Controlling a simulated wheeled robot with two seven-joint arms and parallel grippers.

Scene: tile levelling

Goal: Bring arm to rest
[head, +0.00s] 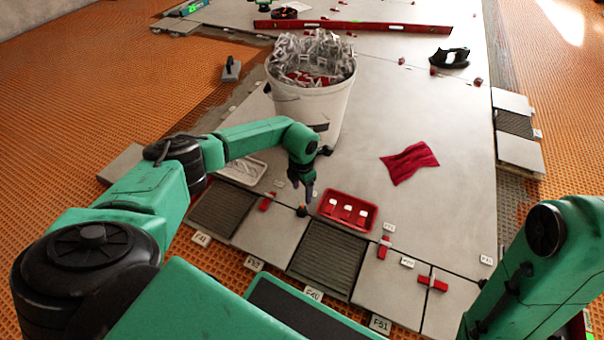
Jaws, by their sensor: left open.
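My left arm (262,133) is green and black and reaches in from the left over the tiles. Its gripper (303,192) points down, open, just above the tile floor and left of a red tray (347,210).
A white bucket (312,106) full of clips stands behind the left gripper. A red cloth (409,163) lies on the tiles to the right. Red wedges (384,247) and labels mark tile joints. A long red level (350,27) lies at the back. Orange matting (90,75) covers the left.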

